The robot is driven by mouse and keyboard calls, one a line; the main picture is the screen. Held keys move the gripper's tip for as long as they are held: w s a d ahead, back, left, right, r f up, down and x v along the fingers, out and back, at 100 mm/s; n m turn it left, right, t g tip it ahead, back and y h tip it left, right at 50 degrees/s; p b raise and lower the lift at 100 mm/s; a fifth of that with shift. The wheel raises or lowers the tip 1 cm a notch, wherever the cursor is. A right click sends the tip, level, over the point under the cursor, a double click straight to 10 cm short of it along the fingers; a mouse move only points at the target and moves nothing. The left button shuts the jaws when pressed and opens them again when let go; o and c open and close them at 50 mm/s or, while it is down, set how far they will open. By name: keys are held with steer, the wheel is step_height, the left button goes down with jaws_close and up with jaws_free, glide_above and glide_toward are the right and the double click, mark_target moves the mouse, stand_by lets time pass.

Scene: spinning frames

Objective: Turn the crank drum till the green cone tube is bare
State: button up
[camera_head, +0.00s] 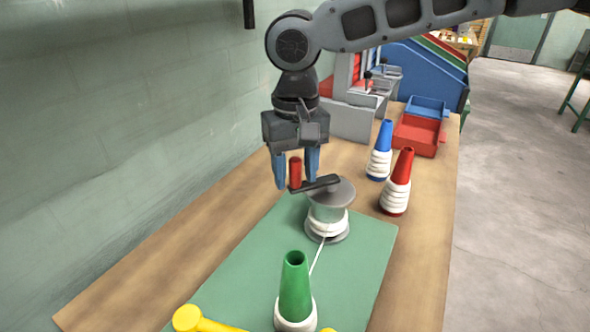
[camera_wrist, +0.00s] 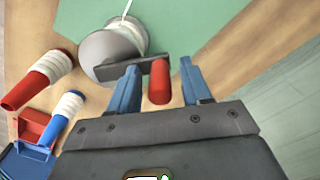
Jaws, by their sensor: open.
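The crank drum (camera_head: 328,214) stands on the green mat (camera_head: 240,262), with white yarn wound on it. Its dark crank arm (camera_head: 318,184) carries a red handle (camera_head: 295,172). My gripper (camera_head: 296,182) is open, its blue fingers on either side of the red handle. In the wrist view the handle (camera_wrist: 159,80) shows between the fingers with gaps, nearer the left one. The green cone tube (camera_head: 295,285) stands upright at the front of the mat. White yarn remains around its base, and a strand runs from it to the drum. The drum (camera_wrist: 110,50) also shows in the wrist view.
A blue cone (camera_head: 384,140) and a red cone (camera_head: 401,168), both with white yarn, stand right of the drum. Red and blue bins (camera_head: 418,135) sit behind them. A yellow object (camera_head: 190,319) lies at the front of the mat. A wall rises at left.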

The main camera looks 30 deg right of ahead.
steer(key=shift+f, duration=0.1)
steer(key=shift+c, duration=0.4)
jaws_close()
